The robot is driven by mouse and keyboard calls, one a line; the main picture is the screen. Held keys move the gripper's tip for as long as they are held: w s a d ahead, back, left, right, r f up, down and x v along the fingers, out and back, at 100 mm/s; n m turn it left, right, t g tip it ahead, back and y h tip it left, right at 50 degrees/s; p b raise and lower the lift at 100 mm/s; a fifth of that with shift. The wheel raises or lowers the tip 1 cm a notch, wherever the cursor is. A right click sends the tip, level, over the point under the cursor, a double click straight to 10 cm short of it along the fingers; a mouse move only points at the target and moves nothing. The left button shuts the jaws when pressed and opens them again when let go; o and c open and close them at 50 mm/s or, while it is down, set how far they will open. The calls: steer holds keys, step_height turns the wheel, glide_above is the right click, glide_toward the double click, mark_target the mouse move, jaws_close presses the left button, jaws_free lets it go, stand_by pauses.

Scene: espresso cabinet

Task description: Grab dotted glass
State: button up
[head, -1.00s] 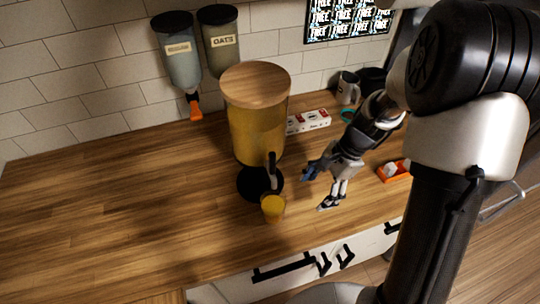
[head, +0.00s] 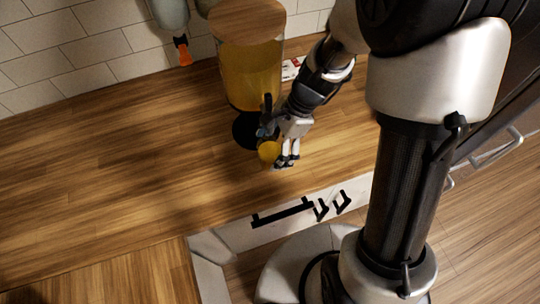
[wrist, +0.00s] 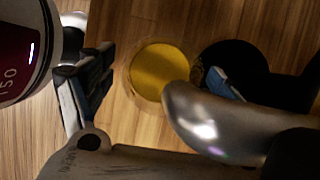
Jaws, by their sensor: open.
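The glass (head: 268,153) holds yellow liquid and stands upright on the wooden counter, in front of the dispenser. No dots can be made out on it. From above it shows as a yellow disc (wrist: 160,72) in the wrist view. My gripper (head: 279,147) is open and close beside the glass, on its right in the head view. In the wrist view the glass shows in the gap between the two blue-padded fingers (wrist: 158,84). I cannot tell whether either finger touches it.
The drink dispenser (head: 247,75), with a wooden lid and black base (head: 243,131), stands just behind the glass, close to my gripper. A cereal dispenser with an orange spout (head: 183,52) hangs on the wall. The counter's left side (head: 90,165) is clear.

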mark_target(270, 155)
steer(key=x, duration=0.3)
steer(key=shift+w+d+b, duration=0.1)
steer(key=shift+d+b, duration=0.05)
steer(key=shift+b, duration=0.25)
steer(key=shift+c, duration=0.2)
steer(key=c, duration=1.4)
steer(key=shift+r+p, duration=0.3)
steer(key=shift+p, duration=0.05)
